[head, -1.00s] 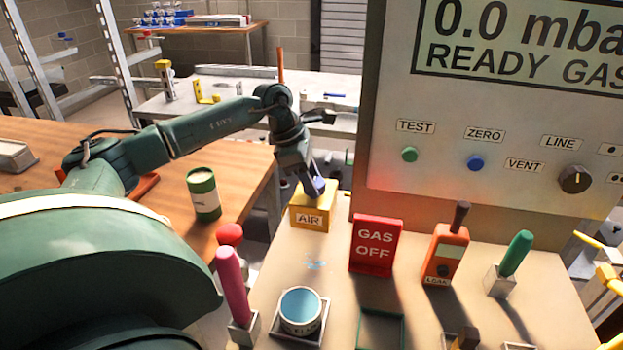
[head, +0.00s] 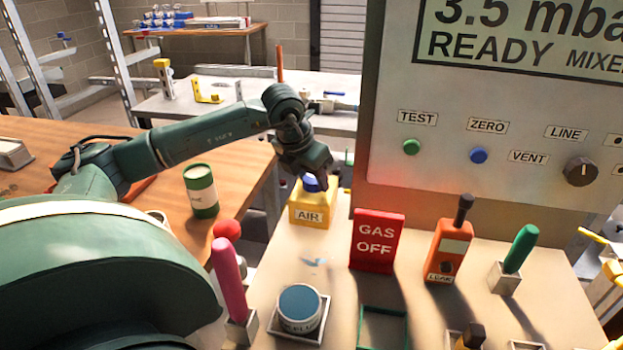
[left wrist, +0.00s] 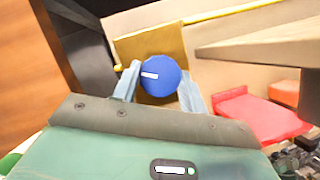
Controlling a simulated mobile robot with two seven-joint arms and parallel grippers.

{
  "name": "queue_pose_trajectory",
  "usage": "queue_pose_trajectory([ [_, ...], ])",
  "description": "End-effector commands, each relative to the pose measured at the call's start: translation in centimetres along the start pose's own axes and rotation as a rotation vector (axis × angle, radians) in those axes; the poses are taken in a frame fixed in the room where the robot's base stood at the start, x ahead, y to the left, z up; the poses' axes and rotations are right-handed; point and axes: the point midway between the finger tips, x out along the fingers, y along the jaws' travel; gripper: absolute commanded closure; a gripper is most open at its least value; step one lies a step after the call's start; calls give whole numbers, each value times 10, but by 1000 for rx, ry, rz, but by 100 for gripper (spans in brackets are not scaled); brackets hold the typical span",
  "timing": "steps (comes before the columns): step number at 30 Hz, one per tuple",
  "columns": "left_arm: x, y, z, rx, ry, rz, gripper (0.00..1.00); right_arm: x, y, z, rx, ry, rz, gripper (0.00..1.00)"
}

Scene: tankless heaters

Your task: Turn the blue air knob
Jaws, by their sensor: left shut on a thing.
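The blue air knob (head: 311,184) stands on top of the yellow box labelled AIR (head: 313,210) at the left back of the bench. My left gripper (head: 317,176) reaches down over the box and is shut on the knob. In the left wrist view, the round blue knob (left wrist: 160,76) with a white mark sits between the two fingers of my left gripper (left wrist: 158,90). The display panel (head: 530,40) reads 3.5 mba, cut off at the edge, with READY and MIXE below. My right gripper is not in view.
A red GAS OFF sign (head: 377,240) stands right of the AIR box, then an orange LEAK device (head: 447,250) and a green-handled tool (head: 520,248). A pink-handled tool (head: 228,280) and a blue-topped tin (head: 300,308) are nearer. A green-and-white can (head: 202,190) stands on the wooden table.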

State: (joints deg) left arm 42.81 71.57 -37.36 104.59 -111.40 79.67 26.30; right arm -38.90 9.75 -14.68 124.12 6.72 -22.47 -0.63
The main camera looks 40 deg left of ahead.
Motion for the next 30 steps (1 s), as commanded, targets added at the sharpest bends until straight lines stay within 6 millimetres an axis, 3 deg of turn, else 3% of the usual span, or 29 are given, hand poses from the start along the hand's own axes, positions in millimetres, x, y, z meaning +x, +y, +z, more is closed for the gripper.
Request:
queue_pose_trajectory([
  [18, 0, -4, 2, -492, 0, 202, 80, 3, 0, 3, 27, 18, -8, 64],
  [30, 0, -4, 2, -635, 0, 261, 80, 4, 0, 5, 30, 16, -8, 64],
])
